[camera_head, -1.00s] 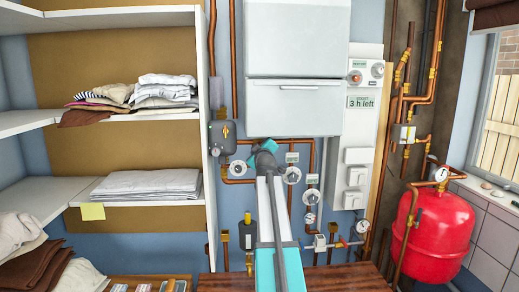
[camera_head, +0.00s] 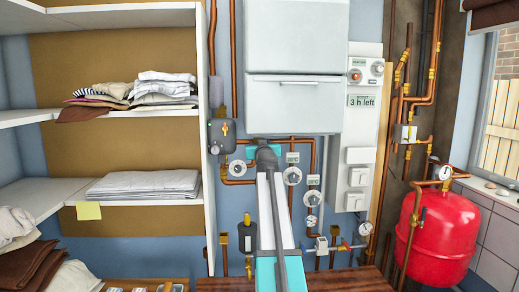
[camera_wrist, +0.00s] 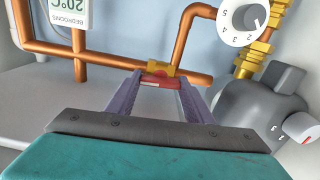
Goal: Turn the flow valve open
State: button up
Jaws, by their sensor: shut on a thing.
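In the wrist view, a small valve with a brass body (camera_wrist: 162,69) and a red handle (camera_wrist: 157,83) sits on a copper pipe. My gripper (camera_wrist: 159,86) has its two purple-grey fingers on either side of the red handle and is shut on it. The handle lies roughly crosswise between the fingertips. In the head view my own arm hides the gripper and this valve; only the teal wrist part shows above the arm. I cannot read a label on the valve.
A white numbered dial (camera_wrist: 242,20) and a grey pump-like body (camera_wrist: 262,108) stand close on the right in the wrist view. Copper pipes (camera_wrist: 105,58) run along the wall. A red tank (camera_head: 436,236) stands at the right, and shelves (camera_head: 130,116) with folded cloths at the left.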

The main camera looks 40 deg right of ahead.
jog(key=shift+f+m, duration=0.2)
jog(key=shift+m, duration=0.3)
jog(key=o, duration=0.8)
jog(key=shift+s, duration=0.1)
jog(key=shift+b+v, duration=1.85)
jog(key=shift+v, duration=4.95)
